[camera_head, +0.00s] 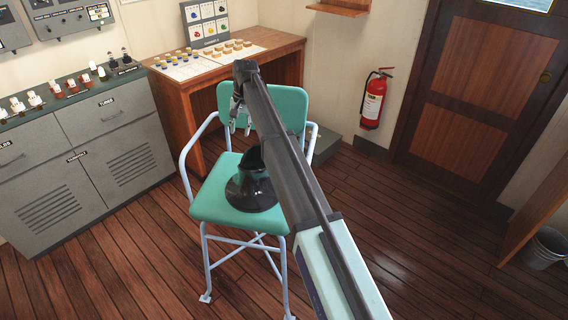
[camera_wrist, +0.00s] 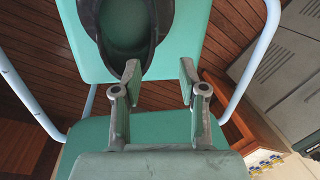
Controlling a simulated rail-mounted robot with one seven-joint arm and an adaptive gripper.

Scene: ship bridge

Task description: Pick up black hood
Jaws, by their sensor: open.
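The black hood (camera_head: 250,192) stands on the teal seat (camera_head: 210,205) of a chair in the head view. It has a wide round base and a raised, slanted opening. My gripper (camera_head: 239,126) is above and behind the hood, in front of the chair's backrest (camera_head: 282,107). In the wrist view the hood (camera_wrist: 90,22) shows at the top left as a dark ring, cut off by the frame edge. My gripper (camera_wrist: 160,76) is open there, with nothing between its fingers. Its left fingertip overlaps the hood's edge in the picture; I cannot tell the gap.
The chair has pale blue tubular armrests (camera_head: 187,155) on both sides. Grey cabinets (camera_head: 80,190) stand at the left. A red fire extinguisher (camera_head: 374,100) hangs at the right.

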